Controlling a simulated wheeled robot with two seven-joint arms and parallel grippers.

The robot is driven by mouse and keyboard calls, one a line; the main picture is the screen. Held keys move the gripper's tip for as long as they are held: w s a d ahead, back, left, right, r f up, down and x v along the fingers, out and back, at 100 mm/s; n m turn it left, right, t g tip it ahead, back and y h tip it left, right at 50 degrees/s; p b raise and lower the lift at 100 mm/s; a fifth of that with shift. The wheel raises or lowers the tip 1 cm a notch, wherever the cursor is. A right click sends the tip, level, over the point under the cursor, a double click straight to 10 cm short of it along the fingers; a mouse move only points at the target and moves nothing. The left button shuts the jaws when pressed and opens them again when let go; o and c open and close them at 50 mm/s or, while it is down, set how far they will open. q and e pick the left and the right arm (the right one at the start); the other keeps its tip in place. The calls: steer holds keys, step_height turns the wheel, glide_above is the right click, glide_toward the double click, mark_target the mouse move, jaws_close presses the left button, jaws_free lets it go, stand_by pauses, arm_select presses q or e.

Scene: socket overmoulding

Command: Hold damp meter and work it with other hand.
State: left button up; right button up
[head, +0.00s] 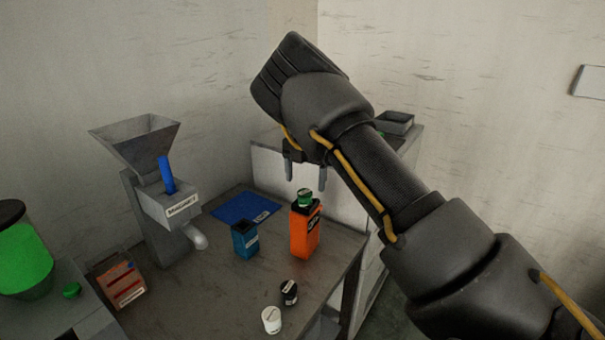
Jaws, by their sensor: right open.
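An orange upright device (304,234) with a dark panel and a green top stands on the grey table; I take it to be the damp meter, though its label is too small to read. My right gripper (305,181) is above the orange device, pointing down. Its two fingers are apart with nothing between them, and the green top sits just below the fingertips. My left gripper is not in view.
A blue open container (245,240) stands left of the orange device, before a blue mat (247,208). A white cap (271,320) and a black one (289,292) are nearer. A hopper machine (168,205) stands left. The table's right edge is close.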

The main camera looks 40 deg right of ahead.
mark_target(303, 208)
steer(key=f, duration=0.4)
steer(key=shift+w+a+f, duration=0.2)
steer(key=shift+w+a, duration=0.1)
steer(key=shift+w, duration=0.05)
step_height(303, 208, down, 5)
steer(key=shift+s+d+r+p, duration=0.1)
steer(key=shift+s+d+p, duration=0.05)
steer(key=shift+p, duration=0.45)
steer(key=shift+f, duration=0.75)
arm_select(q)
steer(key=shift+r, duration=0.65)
arm_select(e)
steer(key=shift+c, duration=0.3)
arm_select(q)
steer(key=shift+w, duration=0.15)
arm_select(e)
steer(key=c, duration=1)
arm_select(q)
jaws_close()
